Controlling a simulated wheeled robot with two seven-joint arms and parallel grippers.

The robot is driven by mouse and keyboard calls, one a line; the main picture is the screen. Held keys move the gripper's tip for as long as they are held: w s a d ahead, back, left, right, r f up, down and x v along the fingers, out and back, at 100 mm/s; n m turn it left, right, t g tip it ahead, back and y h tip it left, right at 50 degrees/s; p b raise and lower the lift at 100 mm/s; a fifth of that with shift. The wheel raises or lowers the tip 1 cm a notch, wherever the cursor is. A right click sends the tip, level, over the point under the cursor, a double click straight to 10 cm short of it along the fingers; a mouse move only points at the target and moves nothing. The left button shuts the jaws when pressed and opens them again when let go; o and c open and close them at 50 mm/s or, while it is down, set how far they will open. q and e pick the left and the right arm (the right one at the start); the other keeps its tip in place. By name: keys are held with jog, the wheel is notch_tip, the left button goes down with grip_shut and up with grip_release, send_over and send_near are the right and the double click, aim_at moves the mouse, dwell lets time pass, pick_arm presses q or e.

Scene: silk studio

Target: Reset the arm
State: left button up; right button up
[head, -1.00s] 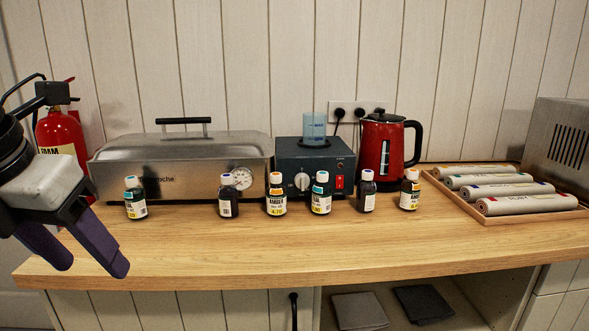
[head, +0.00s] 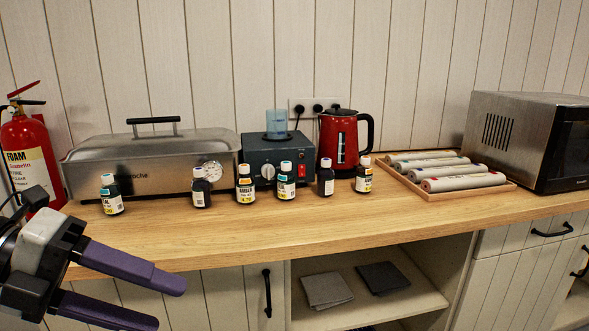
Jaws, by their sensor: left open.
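My left gripper (head: 172,302) is at the lower left of the head view, in front of the counter's front edge. Its two purple fingers point right and stand apart with nothing between them. My right gripper is not in view. Several small dark bottles stand upright in a row on the wooden counter (head: 330,232). The leftmost bottle (head: 111,195) has a teal and white label and is the one closest to the left gripper, well apart from it.
Behind the bottles stand a steel steamer (head: 150,165), a dark hotplate (head: 262,156) with a blue beaker (head: 277,124), and a red kettle (head: 341,142). A tray of rolls (head: 508,187) and a microwave (head: 530,130) are right. A fire extinguisher (head: 34,160) is left. The counter's front strip is clear.

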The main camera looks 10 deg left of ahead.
pick_arm(q)
jog(key=w+f+n+t+h, duration=0.35)
jog(key=w+n+t, duration=0.3)
jog(key=n, duration=0.25)
jog(key=a+f+n+t+y+p, duration=0.1)
jog(key=a+f+n+t+y, duration=0.2)
jog(key=f+n, duration=0.35)
jog(key=a+f+n+t+y, duration=0.2)
jog(key=f+n+t+y, duration=0.15)
jog(key=f+n, duration=0.35)
jog(key=s+d+f+n+g+y, duration=0.1)
jog(key=s+d+f+n+g, duration=0.1)
jog(key=s+f, duration=0.3)
jog(key=s+d+f+n+g+y, duration=0.2)
jog(key=s+d+f, duration=0.3)
jog(key=f, duration=0.6)
jog(key=s+d+f+n+g+y, duration=0.1)
jog(key=s+d+f+n+g, duration=0.3)
jog(key=f, duration=0.5)
jog(key=shift+s+g+y+p, duration=0.3)
jog(key=shift+s+p, duration=0.1)
jog(key=shift+s, duration=0.75)
